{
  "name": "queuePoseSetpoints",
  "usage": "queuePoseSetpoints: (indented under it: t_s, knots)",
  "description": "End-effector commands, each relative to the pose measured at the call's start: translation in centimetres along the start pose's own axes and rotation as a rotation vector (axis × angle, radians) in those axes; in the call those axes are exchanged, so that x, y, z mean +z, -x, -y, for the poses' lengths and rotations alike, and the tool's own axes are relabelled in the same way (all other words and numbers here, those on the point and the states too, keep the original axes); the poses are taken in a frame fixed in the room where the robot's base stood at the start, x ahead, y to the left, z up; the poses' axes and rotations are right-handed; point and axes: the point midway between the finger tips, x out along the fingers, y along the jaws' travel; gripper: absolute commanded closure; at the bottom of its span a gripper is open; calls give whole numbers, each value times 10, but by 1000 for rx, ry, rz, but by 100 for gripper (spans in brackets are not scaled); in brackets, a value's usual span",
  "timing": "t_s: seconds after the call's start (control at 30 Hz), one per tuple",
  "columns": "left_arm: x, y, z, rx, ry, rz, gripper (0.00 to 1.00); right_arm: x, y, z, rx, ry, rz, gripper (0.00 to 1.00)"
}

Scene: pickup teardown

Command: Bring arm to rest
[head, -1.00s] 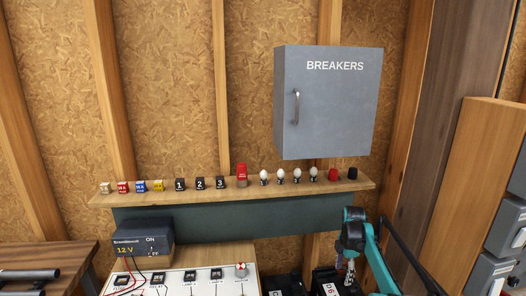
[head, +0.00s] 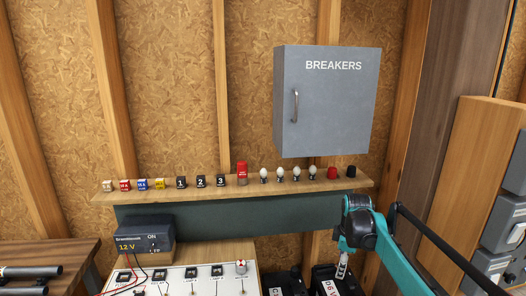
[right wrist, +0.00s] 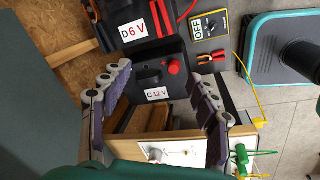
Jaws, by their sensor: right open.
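My right arm comes in from the right in the head view, and its gripper (head: 342,264) hangs low in front of the right end of the shelf, above the black boxes. In the right wrist view the two padded fingers of the right gripper (right wrist: 158,92) stand wide apart with nothing held between them. Beyond them is a black box marked C 12 V (right wrist: 157,94), which looks apart from the fingers. My left gripper is not in view.
A wooden shelf (head: 228,194) holds several bulbs, caps and numbered blocks below a closed grey BREAKERS cabinet (head: 325,110). A 12 V supply (head: 143,236) and a white switch panel (head: 200,281) stand below left. A box marked D 6 V (right wrist: 130,28) and a meter (right wrist: 208,25) lie beyond the gripper.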

Motion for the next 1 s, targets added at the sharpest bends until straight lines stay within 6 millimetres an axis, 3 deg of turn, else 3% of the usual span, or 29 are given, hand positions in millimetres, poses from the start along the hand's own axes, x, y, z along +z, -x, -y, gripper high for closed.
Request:
queuePoseSetpoints:
  t_s: [0.03, 0.2, 0.4, 0.53, 0.7, 0.83, 1.0]
  knots:
    - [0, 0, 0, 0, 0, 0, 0, -1, 17, 19, 22, -60, -9, 40]
    - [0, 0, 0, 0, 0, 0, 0, 2, 57, 79, 101, -308, -55, 40]
    - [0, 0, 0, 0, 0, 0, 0, 13, 80, 160, 175, -596, -139, 40]
    - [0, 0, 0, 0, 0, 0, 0, 23, 80, 214, 210, -782, -210, 40]
    - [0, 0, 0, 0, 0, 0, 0, 35, 64, 273, 235, -998, -306, 40]
    - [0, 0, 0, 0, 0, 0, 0, 42, 50, 301, 240, -1111, -361, 40]
    - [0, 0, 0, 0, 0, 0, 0, 45, 41, 315, 240, -1174, -393, 40]
